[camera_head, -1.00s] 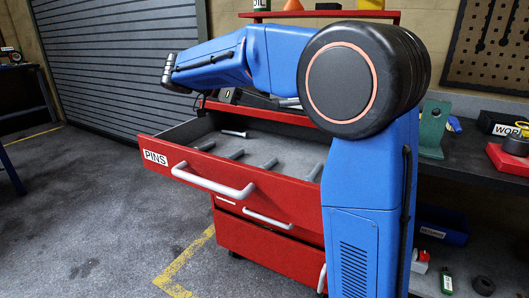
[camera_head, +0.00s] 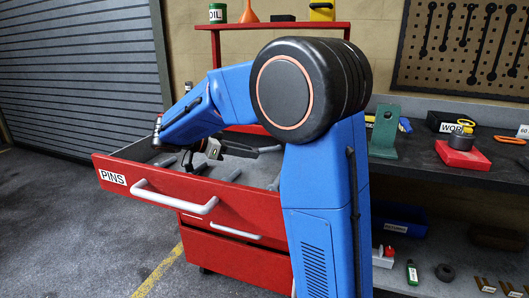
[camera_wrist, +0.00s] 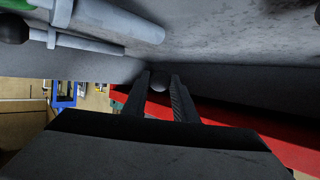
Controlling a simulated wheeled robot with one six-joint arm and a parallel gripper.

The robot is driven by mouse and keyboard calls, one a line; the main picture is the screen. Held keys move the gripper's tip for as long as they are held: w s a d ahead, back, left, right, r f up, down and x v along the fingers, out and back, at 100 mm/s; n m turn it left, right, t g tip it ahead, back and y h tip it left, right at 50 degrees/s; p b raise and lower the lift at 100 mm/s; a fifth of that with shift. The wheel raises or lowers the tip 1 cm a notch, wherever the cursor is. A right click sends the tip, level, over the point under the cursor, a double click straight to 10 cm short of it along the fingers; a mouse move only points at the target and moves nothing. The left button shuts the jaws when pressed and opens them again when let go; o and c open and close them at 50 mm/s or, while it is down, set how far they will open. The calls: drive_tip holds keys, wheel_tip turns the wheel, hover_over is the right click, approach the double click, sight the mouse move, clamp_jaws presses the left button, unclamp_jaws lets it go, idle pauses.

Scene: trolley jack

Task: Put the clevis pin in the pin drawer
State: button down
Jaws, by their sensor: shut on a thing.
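The red pin drawer (camera_head: 240,210), marked PINS, stands pulled open in the head view. Its red edge (camera_wrist: 280,135) also shows in the wrist view. My gripper (camera_head: 250,152) is low at the drawer's opening, pointing right, partly hidden behind my arm. In the wrist view its two fingers (camera_wrist: 158,97) are shut on the clevis pin, whose dark round end (camera_wrist: 158,83) shows between them. A grey length of the pin (camera_head: 268,149) seems to show beyond the fingers in the head view. I cannot tell whether the pin touches the drawer floor.
Several other grey pins (camera_head: 230,174) lie in the drawer; some show large at the upper left of the wrist view (camera_wrist: 110,20). The drawer walls are close around my gripper. A bench (camera_head: 420,172) with a green stand (camera_head: 384,132) and a red block (camera_head: 462,154) is at right.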

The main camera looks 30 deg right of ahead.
sight(265, 149)
drive_tip(key=d, duration=0.6)
drive_tip(key=shift+s+d, duration=0.1)
drive_tip(key=shift+s, duration=0.3)
drive_tip(key=shift+d+f, duration=0.25)
drive_tip(key=shift+a+f, duration=0.1)
drive_tip(key=shift+f, duration=0.25)
drive_tip(key=shift+f, duration=0.6)
drive_tip(key=c, duration=1.4)
unclamp_jaws()
drive_tip(key=shift+c, duration=0.2)
